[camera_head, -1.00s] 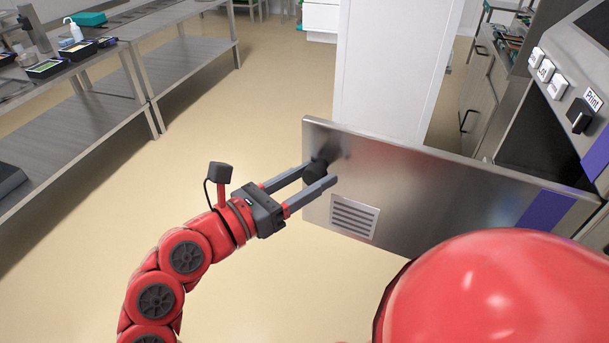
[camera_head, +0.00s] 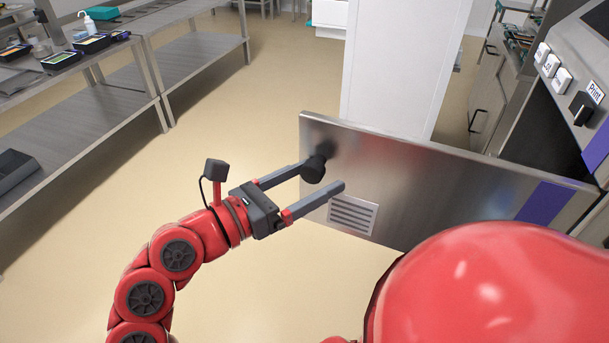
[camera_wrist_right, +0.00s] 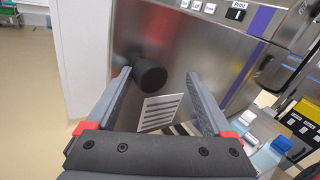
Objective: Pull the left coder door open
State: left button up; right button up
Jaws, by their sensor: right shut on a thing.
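The left coder door (camera_head: 430,178) is a steel panel standing out from the machine on the right, with a purple stripe near the machine and a vent label low on its face. A round black knob (camera_head: 314,167) sits near its free left edge. The wrist view shows the knob (camera_wrist_right: 150,76) close to the left finger.
The machine's buttons (camera_head: 553,68) and black switch (camera_head: 581,108) are at the right. A white column (camera_head: 400,60) stands behind the door. Steel tables (camera_head: 90,125) line the left. The floor between tables and door is clear.

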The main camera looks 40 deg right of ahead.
jog(key=shift+s+d, duration=0.15)
jog(key=shift+w, duration=0.2)
jog(key=shift+a, duration=0.4)
jog(key=a+b, duration=0.8)
jog(key=a, duration=0.8)
jog(key=shift+w+a+b, duration=0.2)
jog(key=shift+a+b, duration=0.1)
jog(key=shift+a, duration=0.05)
